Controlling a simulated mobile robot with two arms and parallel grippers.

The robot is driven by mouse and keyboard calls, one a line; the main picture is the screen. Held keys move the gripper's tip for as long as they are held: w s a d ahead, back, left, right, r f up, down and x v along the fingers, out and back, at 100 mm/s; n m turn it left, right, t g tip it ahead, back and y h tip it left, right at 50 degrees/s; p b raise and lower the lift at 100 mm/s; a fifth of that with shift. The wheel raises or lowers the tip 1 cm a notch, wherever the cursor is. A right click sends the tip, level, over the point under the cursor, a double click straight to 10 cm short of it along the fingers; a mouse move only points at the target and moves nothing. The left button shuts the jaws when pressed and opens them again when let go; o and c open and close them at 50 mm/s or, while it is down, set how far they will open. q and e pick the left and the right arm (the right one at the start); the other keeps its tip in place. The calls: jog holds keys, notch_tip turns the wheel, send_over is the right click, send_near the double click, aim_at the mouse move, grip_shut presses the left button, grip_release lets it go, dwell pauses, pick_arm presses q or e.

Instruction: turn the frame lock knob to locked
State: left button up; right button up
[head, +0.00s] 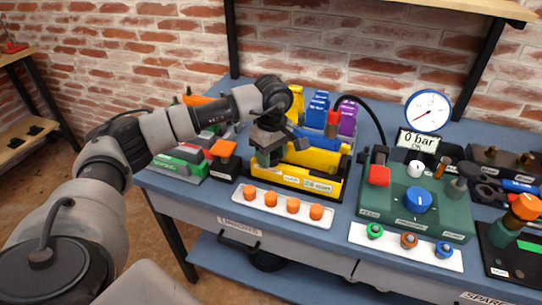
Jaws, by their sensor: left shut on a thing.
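My left gripper (264,151) reaches in from the left, over the left end of the yellow bin (290,178), pointing down. It is shut on a small dark green piece (263,158), mostly hidden by the fingers. No knob can be clearly read as the frame lock. A blue round knob (418,200) sits on the green panel box (400,223), apart from the gripper. My right gripper is not in view.
A white tray with orange caps (270,211) lies in front of the bin. Another white strip (395,240) holds green, orange and blue caps. A dial gauge (428,111) and a 0 bar display (417,143) stand behind the panel. A black block with an orange top (223,148) stands left.

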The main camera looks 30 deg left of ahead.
aim_at(272, 154)
pick_arm(q)
jog(key=shift+r, duration=0.15)
dwell(0.3)
jog(key=o, duration=0.9)
jog(key=shift+o, duration=0.2)
notch_tip(272, 154, up, 11)
jog(key=shift+w, duration=0.15)
jog(key=shift+f, duration=0.2)
